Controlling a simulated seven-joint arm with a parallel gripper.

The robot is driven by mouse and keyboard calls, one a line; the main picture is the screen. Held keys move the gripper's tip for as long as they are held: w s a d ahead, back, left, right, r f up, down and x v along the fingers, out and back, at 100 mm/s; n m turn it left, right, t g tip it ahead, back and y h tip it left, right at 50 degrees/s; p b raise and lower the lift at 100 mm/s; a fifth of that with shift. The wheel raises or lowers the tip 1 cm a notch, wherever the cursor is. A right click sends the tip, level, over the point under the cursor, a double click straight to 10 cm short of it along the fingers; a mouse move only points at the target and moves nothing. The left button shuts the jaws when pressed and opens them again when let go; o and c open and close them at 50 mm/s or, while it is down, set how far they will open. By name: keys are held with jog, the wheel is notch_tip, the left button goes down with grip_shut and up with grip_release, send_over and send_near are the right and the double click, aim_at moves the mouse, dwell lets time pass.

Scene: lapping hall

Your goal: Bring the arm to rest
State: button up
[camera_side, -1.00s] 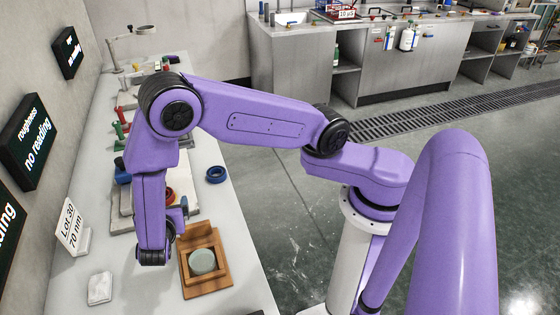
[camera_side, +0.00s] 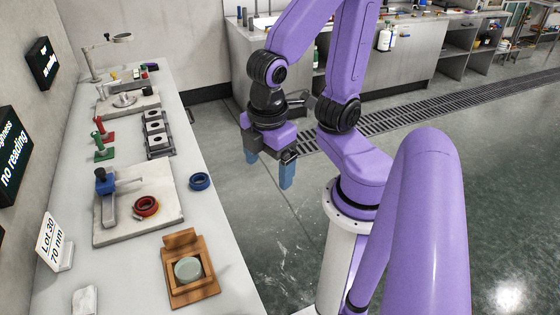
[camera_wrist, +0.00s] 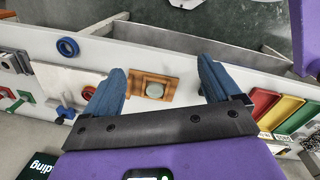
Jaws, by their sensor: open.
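My gripper (camera_side: 268,167) is raised and hangs beside the bench, over the floor in the side view, with its two blue fingers pointing down. The fingers are apart and nothing shows between them. In the wrist view my gripper (camera_wrist: 160,72) is also open. Past its fingers the wooden box (camera_wrist: 138,97) with a pale green disc (camera_wrist: 155,90) lies on the bench, well clear of them. In the side view the box (camera_side: 177,295) and disc (camera_side: 188,268) sit at the near end of the bench.
The bench (camera_side: 222,236) also carries a blue ring (camera_side: 200,181), a stone plate (camera_side: 165,221) with a red ring (camera_side: 146,206) and a blue holder, and a Lot 30 card (camera_side: 53,240). Coloured trays (camera_wrist: 262,102) show at right in the wrist view. Open floor surrounds my base.

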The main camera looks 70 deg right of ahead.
jog(key=shift+s+d+r+m+y, duration=0.15)
jog(key=shift+s+r+y, duration=0.1)
jog(key=shift+s, duration=0.35)
jog(key=shift+s+d+r+m+y, duration=0.15)
jog(key=shift+s+y, duration=0.1)
jog(key=shift+s, duration=0.3)
